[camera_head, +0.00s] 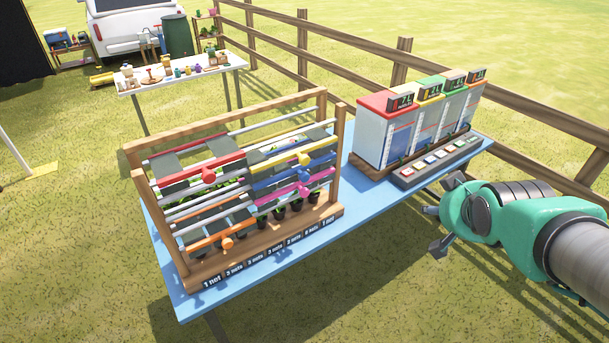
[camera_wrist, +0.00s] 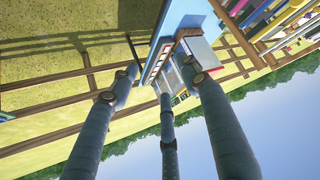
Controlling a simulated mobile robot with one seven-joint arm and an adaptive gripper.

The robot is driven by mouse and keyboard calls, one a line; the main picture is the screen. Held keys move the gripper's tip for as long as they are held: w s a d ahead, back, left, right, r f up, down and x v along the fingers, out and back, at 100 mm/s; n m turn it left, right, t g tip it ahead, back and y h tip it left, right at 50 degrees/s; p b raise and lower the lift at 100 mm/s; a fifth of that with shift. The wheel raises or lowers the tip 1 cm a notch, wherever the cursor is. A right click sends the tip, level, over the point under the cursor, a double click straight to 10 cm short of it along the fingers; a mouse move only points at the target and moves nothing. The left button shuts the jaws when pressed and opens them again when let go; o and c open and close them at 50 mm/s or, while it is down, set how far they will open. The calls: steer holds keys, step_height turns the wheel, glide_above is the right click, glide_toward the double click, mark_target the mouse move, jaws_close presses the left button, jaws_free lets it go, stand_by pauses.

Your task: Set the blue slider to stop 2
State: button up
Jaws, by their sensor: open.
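A wooden rack (camera_head: 335,160) on the blue table carries several coloured sliding bars with round knobs. The blue slider (camera_head: 306,173) is on the right half of the rack, between the yellow slider (camera_head: 304,159) above and the pink slider (camera_head: 304,190) below. Its knob is near the middle of its bar. No stop numbers can be read beside it. My gripper (camera_head: 437,215) is open and empty, in the air off the table's right front side, well to the right of the rack. In the wrist view my gripper (camera_wrist: 165,75) spreads its three fingers.
A red slider (camera_head: 208,176) and an orange slider (camera_head: 227,243) stick out on the rack's left half. Boxes with coloured tops (camera_head: 385,130) and a button panel (camera_head: 440,160) stand on the table's right end. The blue table (camera_head: 185,300) has a bare front strip. A wooden fence runs behind.

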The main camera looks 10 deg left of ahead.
steer(key=w+a+f+n+t+y+p, duration=0.1)
steer(key=w+a+f+n+t, duration=0.2)
steer(key=w, duration=0.7)
steer(key=n+y+p, duration=0.4)
steer(key=y, duration=0.8)
glide_toward(306, 179)
steer(key=v, duration=0.3)
steer(key=shift+a+f+t, duration=0.1)
steer(key=shift+a+t, duration=0.05)
steer(key=shift+t, duration=0.15)
steer(key=shift+a, duration=0.1)
steer(key=x, duration=1.3)
steer(key=shift+w+a, duration=0.15)
steer(key=shift+w, duration=0.1)
steer(key=shift+f, duration=0.1)
jaws_close()
